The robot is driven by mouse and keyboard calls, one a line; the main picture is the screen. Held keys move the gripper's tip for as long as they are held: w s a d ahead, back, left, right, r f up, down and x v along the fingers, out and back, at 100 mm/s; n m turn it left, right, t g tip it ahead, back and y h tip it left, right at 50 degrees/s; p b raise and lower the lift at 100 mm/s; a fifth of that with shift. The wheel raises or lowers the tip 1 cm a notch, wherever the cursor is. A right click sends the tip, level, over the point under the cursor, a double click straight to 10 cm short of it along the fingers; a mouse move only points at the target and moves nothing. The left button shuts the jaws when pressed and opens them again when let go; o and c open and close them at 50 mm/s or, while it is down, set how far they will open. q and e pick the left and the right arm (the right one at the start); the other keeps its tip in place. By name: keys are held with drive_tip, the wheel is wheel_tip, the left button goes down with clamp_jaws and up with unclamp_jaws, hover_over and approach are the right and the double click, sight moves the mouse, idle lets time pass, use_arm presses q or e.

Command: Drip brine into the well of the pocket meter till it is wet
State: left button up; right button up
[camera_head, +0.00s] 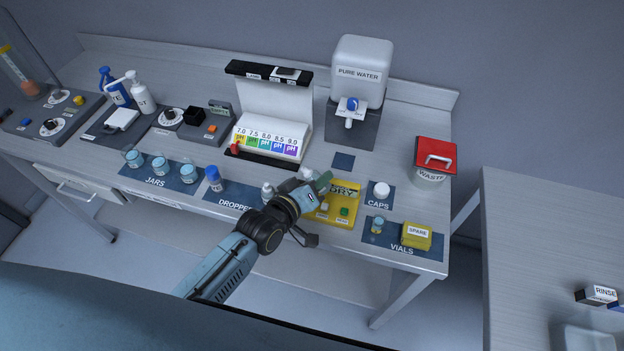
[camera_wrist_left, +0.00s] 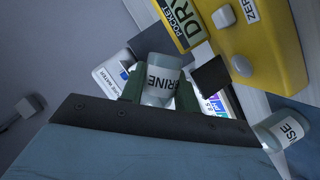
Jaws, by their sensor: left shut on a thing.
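The pocket meter (camera_head: 350,190) is a yellow box on the bench right of centre, partly hidden by my left gripper (camera_head: 316,182). In the left wrist view the meter (camera_wrist_left: 265,45) shows a display (camera_wrist_left: 183,20) reading DRY. My left gripper is shut on the white brine bottle (camera_wrist_left: 157,75), labelled BRINE, which sits between its green fingers. In the head view gripper and bottle are at the meter's left edge. I cannot make out the well or the bottle's tip, nor any drop. My right gripper is not in view.
A second small white bottle (camera_head: 267,190) stands on the droppers mat (camera_head: 235,193), close to my left wrist. A pH chart stand (camera_head: 270,142) is behind. The caps mat (camera_head: 378,204), vials mat (camera_head: 403,248) and red-lidded waste bin (camera_head: 432,178) lie to the right.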

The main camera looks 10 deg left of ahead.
use_arm(q)
drive_tip(key=n+t+h+b, duration=0.1)
drive_tip(key=n+b, duration=0.2)
drive_tip(key=d+n+t+h+b, duration=0.1)
drive_tip(key=n+b, duration=0.4)
drive_tip(key=b, duration=0.2)
drive_tip(key=shift+d+f+n+t+h, duration=0.1)
drive_tip(key=shift+d+n+t+h, duration=0.1)
drive_tip(key=shift+n+t+h, duration=0.2)
drive_tip(key=shift+a+r+n+t+b, duration=0.1)
drive_tip(key=shift+r+n+t+b, duration=0.25)
drive_tip(key=shift+n+b, duration=0.65)
drive_tip(key=shift+r+n, duration=0.2)
drive_tip(key=shift+n, duration=0.2)
idle(1.3)
